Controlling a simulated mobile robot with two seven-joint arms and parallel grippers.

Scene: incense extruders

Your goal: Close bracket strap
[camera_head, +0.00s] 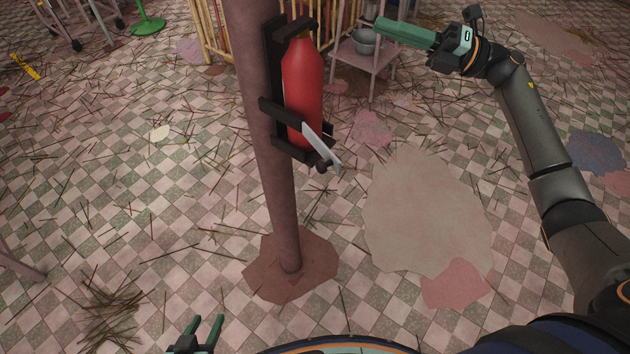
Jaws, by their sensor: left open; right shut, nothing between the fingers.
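A red cylinder (303,85) stands upright in a black bracket (274,75) on a brown pole. The bracket's black strap band (280,111) crosses the pole side at the cylinder's lower half. A pale flat strap or lever (320,144) sticks out from the bracket's front, slanting down to the right, its lower end free of the bracket. My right gripper (378,26) is shut and empty, its green fingers pointing left, above and to the right of the cylinder and apart from it. My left gripper (205,328) is open and empty at the bottom edge, far below the bracket.
The pole (266,170) rises from a brown base plate (292,266) on the checkered floor. A metal rack (368,58) with a bowl (364,41) stands behind the cylinder to the right. Thin sticks litter the floor. The space right of the bracket's lower end is free.

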